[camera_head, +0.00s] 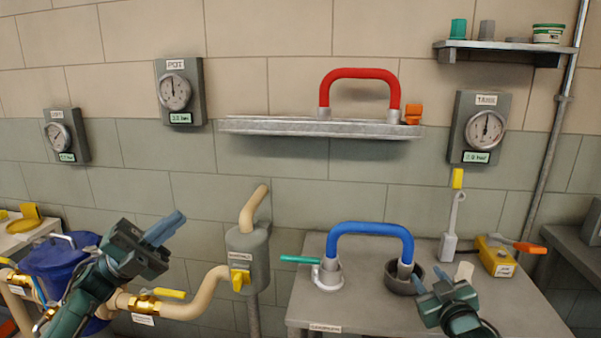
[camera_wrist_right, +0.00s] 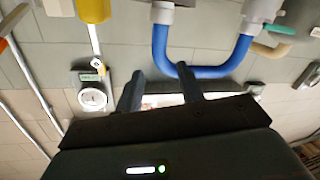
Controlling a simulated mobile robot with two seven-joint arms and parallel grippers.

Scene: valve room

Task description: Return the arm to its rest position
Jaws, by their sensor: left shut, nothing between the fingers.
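My left gripper (camera_head: 177,219) is at the left of the head view, raised in front of the tiled wall, shut and empty. It is apart from the grey tank and the pipes. My right gripper (camera_head: 441,277) is at the lower right, over the grey table (camera_head: 525,312). Its two fingers stand apart with nothing seen between them. In the right wrist view the open fingers (camera_wrist_right: 159,85) show near the blue U-shaped pipe (camera_wrist_right: 205,72). That blue pipe (camera_head: 372,228) stands on the table, left of the right gripper.
A red U-shaped pipe (camera_head: 360,73) stands on a wall shelf (camera_head: 270,126). The grey tank (camera_head: 247,260) and beige piping with yellow valve handles (camera_head: 170,293) are near my left arm. A dark cup (camera_head: 400,281), grey tool (camera_head: 450,238) and yellow box (camera_head: 495,257) are on the table.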

